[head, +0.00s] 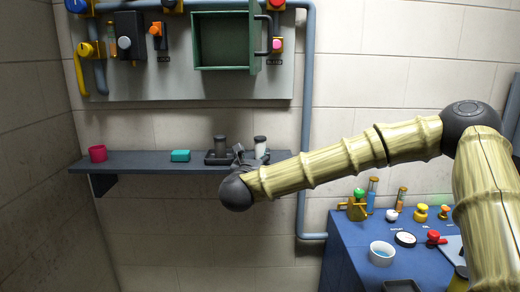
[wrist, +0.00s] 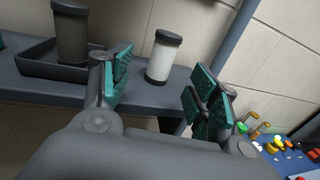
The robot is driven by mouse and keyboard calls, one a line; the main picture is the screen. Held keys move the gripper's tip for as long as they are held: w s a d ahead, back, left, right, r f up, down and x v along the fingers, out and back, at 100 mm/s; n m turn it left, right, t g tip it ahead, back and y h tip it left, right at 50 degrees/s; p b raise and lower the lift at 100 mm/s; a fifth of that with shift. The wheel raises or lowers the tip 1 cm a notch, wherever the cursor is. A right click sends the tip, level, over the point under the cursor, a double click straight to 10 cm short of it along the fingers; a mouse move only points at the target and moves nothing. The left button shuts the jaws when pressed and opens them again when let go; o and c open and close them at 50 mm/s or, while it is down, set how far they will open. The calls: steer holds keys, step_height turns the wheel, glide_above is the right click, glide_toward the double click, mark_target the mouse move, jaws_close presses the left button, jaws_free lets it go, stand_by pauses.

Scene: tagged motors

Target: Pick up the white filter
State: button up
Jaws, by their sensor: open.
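The white filter (wrist: 164,58) is a white cylinder with dark end caps. It stands upright on the grey wall shelf (head: 140,163), near the shelf's right end. It also shows in the head view (head: 260,148), just beyond my gripper. My gripper (wrist: 157,95) is open, with teal pads on its two fingers. In the wrist view the filter stands beyond and between the fingers, closer to the left finger in the picture. I see no contact with it. In the head view my gripper (head: 240,158) is at the shelf's front edge, its fingers partly hidden by my wrist.
A dark grey cylinder (wrist: 71,33) stands in a black tray (wrist: 30,60) left of the filter. A blue pipe (head: 306,120) runs down right of the shelf. A blue table (head: 345,260) holds several small items.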

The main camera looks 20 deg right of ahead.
mark_target(260, 149)
steer(key=p+x, duration=0.1)
steer(key=x, duration=0.3)
steer(key=shift+w+d, duration=0.15)
steer(key=shift+w, duration=0.2)
steer(key=shift+w+d+p, duration=0.3)
steer(key=shift+w+p, duration=0.05)
steer(key=shift+p, duration=0.3)
steer(key=p+x, duration=0.2)
steer(key=x, duration=0.1)
steer(key=shift+w+d, duration=0.1)
steer(key=shift+d, duration=0.25)
steer(key=shift+w+d+f+p, duration=0.15)
steer(key=shift+w+p, duration=0.15)
steer(key=shift+w, duration=0.15)
steer(key=c, duration=1.1)
